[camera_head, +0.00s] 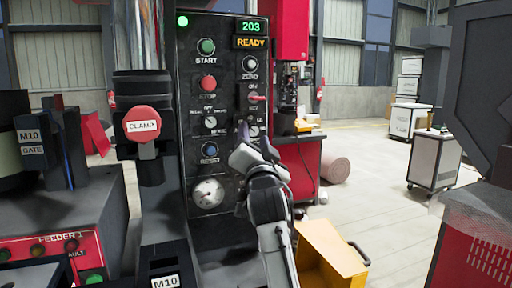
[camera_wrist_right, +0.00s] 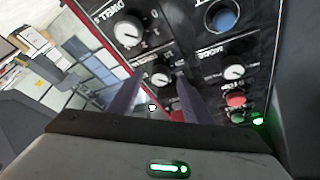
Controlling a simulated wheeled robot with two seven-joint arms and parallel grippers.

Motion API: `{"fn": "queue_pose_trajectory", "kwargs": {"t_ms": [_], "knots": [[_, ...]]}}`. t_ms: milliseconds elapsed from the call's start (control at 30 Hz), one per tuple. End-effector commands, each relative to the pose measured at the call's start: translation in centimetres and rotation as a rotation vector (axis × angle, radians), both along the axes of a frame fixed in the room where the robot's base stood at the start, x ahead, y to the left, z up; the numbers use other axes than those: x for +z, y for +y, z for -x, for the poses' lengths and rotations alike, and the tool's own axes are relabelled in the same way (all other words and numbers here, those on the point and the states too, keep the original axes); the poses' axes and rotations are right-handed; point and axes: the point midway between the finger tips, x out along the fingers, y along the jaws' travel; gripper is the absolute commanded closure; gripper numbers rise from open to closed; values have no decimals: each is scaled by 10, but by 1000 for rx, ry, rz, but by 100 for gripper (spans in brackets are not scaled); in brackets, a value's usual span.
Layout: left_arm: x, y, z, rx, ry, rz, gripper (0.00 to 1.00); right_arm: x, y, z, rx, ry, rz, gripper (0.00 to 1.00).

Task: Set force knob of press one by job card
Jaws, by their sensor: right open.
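The black control panel (camera_head: 229,80) stands upright in the middle of the head view, with a green 203 (camera_head: 251,27) and READY on its displays. Small dial knobs show on it, one at centre left (camera_head: 211,121) and one at right (camera_head: 254,130), partly behind my right gripper (camera_head: 252,143). My right gripper is open and empty, in front of the panel's right side. Knob labels are too small to read surely. No job card is identifiable. My left gripper is out of view.
The red CLAMP button (camera_head: 141,123) stands left of the panel. Feeder controls (camera_head: 58,245) are at lower left. A yellow bin (camera_head: 325,255) is on the floor at lower right. A white cabinet (camera_head: 434,160) stands farther right, with open floor between.

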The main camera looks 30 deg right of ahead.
Motion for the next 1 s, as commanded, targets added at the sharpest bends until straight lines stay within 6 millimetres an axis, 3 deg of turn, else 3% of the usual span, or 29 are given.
{"fn": "queue_pose_trajectory", "kwargs": {"t_ms": [300,500,1000], "knots": [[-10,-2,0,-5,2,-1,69,-21,28,51,2,0,-4,55],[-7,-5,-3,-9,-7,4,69,-27,40,74,1,1,-3,55],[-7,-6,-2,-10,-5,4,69,-28,43,80,-1,2,-1,55]]}}
